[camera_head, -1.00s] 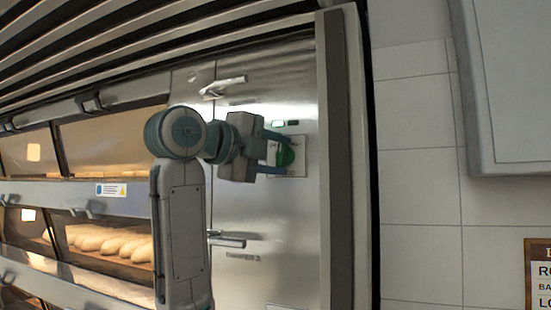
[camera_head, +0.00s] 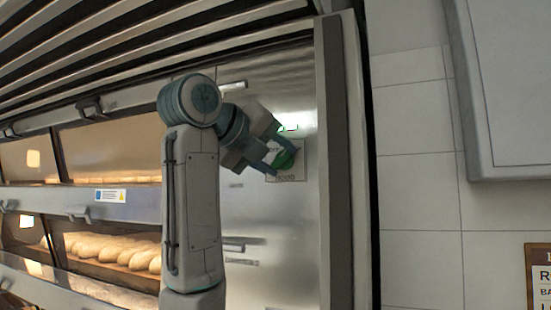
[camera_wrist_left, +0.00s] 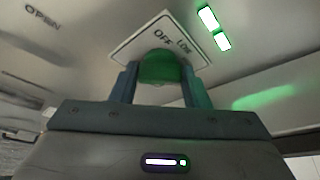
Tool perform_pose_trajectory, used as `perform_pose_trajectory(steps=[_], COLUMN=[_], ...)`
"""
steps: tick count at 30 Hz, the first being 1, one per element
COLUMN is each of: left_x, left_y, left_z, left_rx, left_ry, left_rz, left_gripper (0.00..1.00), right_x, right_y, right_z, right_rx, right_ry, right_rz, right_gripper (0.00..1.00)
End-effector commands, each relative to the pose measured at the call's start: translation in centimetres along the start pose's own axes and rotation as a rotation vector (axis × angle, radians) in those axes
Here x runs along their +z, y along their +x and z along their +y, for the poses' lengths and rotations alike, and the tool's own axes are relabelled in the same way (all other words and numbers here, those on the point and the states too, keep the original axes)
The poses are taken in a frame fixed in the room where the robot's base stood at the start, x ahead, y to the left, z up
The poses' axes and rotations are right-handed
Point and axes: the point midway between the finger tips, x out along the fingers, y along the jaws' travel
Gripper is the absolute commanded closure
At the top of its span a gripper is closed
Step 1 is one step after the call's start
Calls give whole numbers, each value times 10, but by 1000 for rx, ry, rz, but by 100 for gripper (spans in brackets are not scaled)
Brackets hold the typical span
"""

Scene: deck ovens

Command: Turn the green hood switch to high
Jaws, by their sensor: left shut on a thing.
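The green hood switch (camera_head: 285,159) is a round knob on a pale label plate on the steel panel, partly covered by my gripper in the head view. My left gripper (camera_head: 281,153) is shut on it, with one finger on each side, and is tilted in the head view. In the left wrist view the green knob (camera_wrist_left: 160,68) sits between the two fingers (camera_wrist_left: 160,84). The white plate (camera_wrist_left: 135,40) reads OFF and LOW there; the high mark cannot be made out. My right gripper is not in view.
Small indicator lights (camera_head: 289,128) sit just above the plate; two glow green in the left wrist view (camera_wrist_left: 208,17). Oven decks with loaves (camera_head: 110,248) are at left. A tiled wall (camera_head: 415,130) is at right.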

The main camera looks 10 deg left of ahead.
Motion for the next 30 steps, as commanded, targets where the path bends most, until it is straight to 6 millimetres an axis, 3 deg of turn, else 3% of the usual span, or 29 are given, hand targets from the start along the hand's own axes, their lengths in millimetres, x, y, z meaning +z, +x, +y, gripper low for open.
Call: perform_pose_trajectory(steps=[14,15,17,26,30], left_x=[-2,-2,-2,-1,-1], left_y=[2,2,2,0,-10], left_z=[2,2,2,1,2], left_rx=[10,9,8,6,5], left_ry=[11,11,10,10,11], left_rz=[9,8,7,3,0], left_gripper=[81,50,39,36,36], right_x=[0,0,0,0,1], right_y=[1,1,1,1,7], right_z=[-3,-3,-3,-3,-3], right_rx=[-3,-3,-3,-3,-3], right_ry=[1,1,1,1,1], right_rz=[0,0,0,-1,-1], right_gripper=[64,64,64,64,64])
